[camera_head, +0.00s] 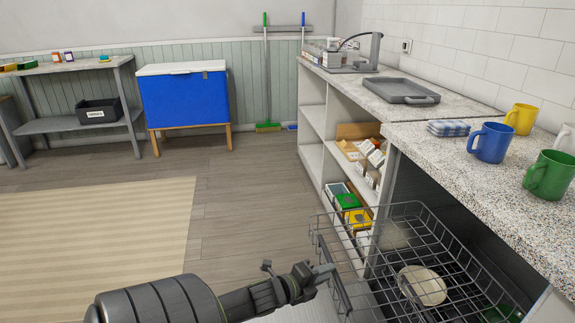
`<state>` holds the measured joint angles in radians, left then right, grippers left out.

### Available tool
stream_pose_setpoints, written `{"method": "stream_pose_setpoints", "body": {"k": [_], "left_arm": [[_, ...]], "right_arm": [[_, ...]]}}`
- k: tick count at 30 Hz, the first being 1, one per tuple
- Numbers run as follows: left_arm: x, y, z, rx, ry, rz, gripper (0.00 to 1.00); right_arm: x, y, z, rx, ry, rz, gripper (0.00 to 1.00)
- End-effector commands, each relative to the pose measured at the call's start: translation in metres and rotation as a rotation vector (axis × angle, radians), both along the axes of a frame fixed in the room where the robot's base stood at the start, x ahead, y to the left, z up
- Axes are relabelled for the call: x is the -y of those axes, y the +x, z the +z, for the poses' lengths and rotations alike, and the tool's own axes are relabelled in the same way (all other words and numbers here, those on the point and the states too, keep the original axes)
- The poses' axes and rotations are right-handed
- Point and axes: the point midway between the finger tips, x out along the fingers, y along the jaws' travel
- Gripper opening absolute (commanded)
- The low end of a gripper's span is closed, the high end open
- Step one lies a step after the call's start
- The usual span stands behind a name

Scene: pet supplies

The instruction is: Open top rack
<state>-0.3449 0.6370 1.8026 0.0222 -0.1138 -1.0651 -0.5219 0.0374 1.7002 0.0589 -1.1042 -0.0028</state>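The wire rack (424,233) is at the lower right, in front of the dark opening under the counter, and sticks out into the room. A dark bar (341,291) runs along its near left side. A pale round dish (422,286) shows through the wires, and part of a green item (502,314) is below. My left gripper (322,272) is at the rack's left edge beside the dark bar. Whether it touches or grips the bar is unclear, and its finger gap cannot be made out. My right gripper is out of view.
The speckled counter (450,148) above the rack holds a blue mug (491,142), a green mug (549,175), a yellow mug (521,118) and a grey tray (400,91). Open shelves (313,119) stand beyond the rack. The wooden floor (240,215) to the left is clear.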

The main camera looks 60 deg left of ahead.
Motion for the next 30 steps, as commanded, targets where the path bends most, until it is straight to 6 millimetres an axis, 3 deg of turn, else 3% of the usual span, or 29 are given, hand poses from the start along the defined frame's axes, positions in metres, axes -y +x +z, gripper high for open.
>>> {"method": "stream_pose_setpoints", "body": {"k": [17,30], "left_arm": [[0.0,-0.034,0.007,-0.002,0.001,-0.002,0.23],[0.0,-0.057,0.011,-0.003,0.003,-0.001,0.23]], "right_arm": [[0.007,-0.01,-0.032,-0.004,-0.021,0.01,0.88],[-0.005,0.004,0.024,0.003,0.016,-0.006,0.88]]}}
